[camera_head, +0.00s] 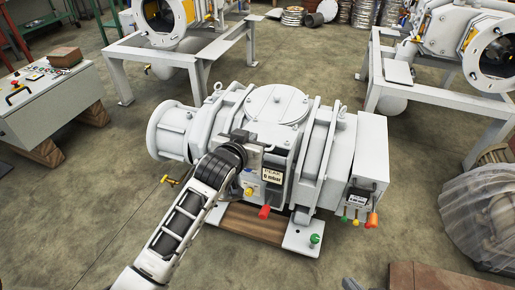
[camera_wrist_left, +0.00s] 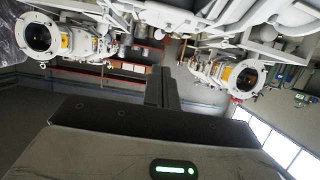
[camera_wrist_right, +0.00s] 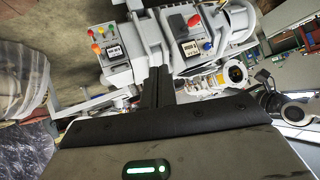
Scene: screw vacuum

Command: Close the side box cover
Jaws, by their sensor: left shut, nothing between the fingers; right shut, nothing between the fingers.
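The pale grey vacuum pump (camera_head: 280,105) stands in the middle of the head view. A box with a white label and red and yellow knobs (camera_head: 270,174) is on its front. Another box with green, yellow and orange knobs (camera_head: 366,186) is on its right end. I cannot tell how far either cover is open. My left arm reaches to the front box's left; its wrist hides part of the pump. My left gripper (camera_wrist_left: 162,88) is shut and empty. My right gripper (camera_wrist_right: 157,86) is shut and empty; both boxes show beyond it in the right wrist view.
Two more pumps on white frames (camera_head: 185,58) stand behind. A control console (camera_head: 45,98) is at the left. A plastic-wrapped bundle (camera_head: 488,215) is at the right. Brown blocks (camera_head: 430,278) lie at the bottom right. The floor left of the pump is clear.

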